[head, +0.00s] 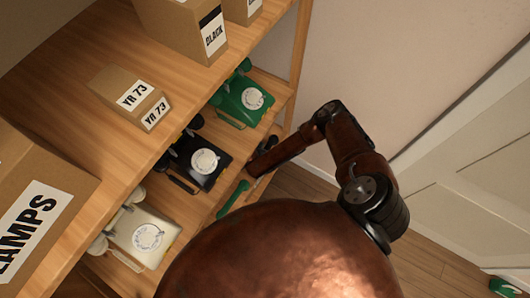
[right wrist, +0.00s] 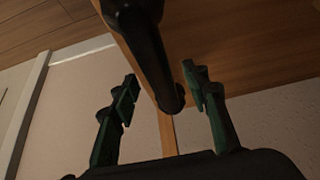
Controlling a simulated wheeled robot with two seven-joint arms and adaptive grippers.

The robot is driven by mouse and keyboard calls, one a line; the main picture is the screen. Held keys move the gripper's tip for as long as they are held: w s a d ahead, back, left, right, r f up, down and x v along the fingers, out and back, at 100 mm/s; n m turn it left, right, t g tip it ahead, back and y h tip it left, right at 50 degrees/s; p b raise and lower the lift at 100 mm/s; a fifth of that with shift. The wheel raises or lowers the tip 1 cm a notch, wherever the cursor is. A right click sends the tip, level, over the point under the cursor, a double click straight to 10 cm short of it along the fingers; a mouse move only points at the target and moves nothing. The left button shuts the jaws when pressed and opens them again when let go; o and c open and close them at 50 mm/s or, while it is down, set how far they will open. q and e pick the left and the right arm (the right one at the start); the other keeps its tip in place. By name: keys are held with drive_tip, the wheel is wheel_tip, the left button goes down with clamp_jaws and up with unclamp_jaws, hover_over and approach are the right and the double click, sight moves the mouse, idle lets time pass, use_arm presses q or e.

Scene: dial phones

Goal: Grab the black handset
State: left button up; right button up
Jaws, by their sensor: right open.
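The black dial phone (head: 205,162) sits on the middle shelf board in the head view, between a green and a white phone. Its black handset (head: 188,135) appears to lie across its back, partly hidden by the shelf above. In the right wrist view a long black rounded piece, which looks like a handset (right wrist: 153,50), comes down from the top edge. My right gripper (right wrist: 160,80) is open, with its green-padded fingers on either side of that piece. I cannot tell whether they touch it. My left gripper is not in view.
The green phone (head: 243,101) and white phone (head: 146,236) stand close by on the same board. Cardboard boxes, including a small one (head: 130,95), stand on the wooden shelf (head: 75,95) above. A bright green piece (head: 232,198) shows beside the board.

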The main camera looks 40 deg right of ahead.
drive_tip(key=shift+f, duration=0.1)
drive_tip(key=shift+c, duration=0.6)
clamp_jaws()
